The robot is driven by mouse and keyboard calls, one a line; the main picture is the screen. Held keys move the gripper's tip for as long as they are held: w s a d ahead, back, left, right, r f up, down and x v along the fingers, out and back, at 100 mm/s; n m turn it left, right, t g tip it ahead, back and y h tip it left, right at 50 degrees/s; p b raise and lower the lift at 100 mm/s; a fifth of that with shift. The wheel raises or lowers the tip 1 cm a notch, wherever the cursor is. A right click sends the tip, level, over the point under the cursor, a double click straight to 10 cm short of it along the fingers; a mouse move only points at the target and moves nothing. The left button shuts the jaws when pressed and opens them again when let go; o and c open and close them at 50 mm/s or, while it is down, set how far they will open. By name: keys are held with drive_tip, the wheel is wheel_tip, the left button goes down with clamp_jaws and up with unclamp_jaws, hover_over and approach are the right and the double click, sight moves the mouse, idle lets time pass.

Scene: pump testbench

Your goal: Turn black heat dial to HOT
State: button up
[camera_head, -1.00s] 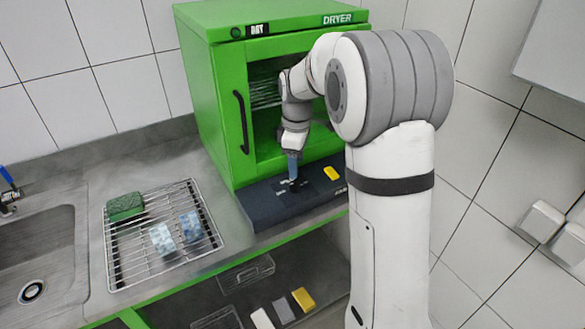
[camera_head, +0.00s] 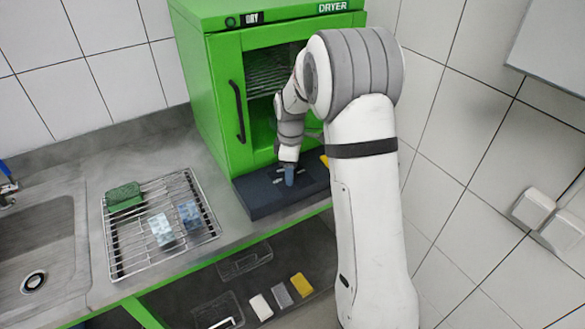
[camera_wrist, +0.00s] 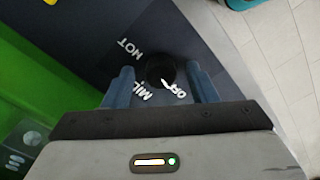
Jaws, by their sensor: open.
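The black heat dial (camera_wrist: 158,68) sits on the dark panel in the wrist view. Its white pointer points down and right, toward the OFF label (camera_wrist: 180,92). The MILD label (camera_wrist: 142,93) is below left of the dial and the HOT label (camera_wrist: 130,49) is above left. My gripper (camera_wrist: 162,82) is open, with one blue finger on each side of the dial and apparent gaps to it. In the head view my gripper (camera_head: 289,176) points down at the dark panel (camera_head: 258,198) before the green dryer (camera_head: 220,110). The dial is hidden there.
A yellow piece (camera_head: 324,160) on the panel is partly hidden by my arm. Tiled wall stands at right.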

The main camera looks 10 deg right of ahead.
drive_tip(key=shift+c, duration=0.2)
drive_tip(key=c, duration=0.9)
drive_tip(key=shift+c, duration=0.2)
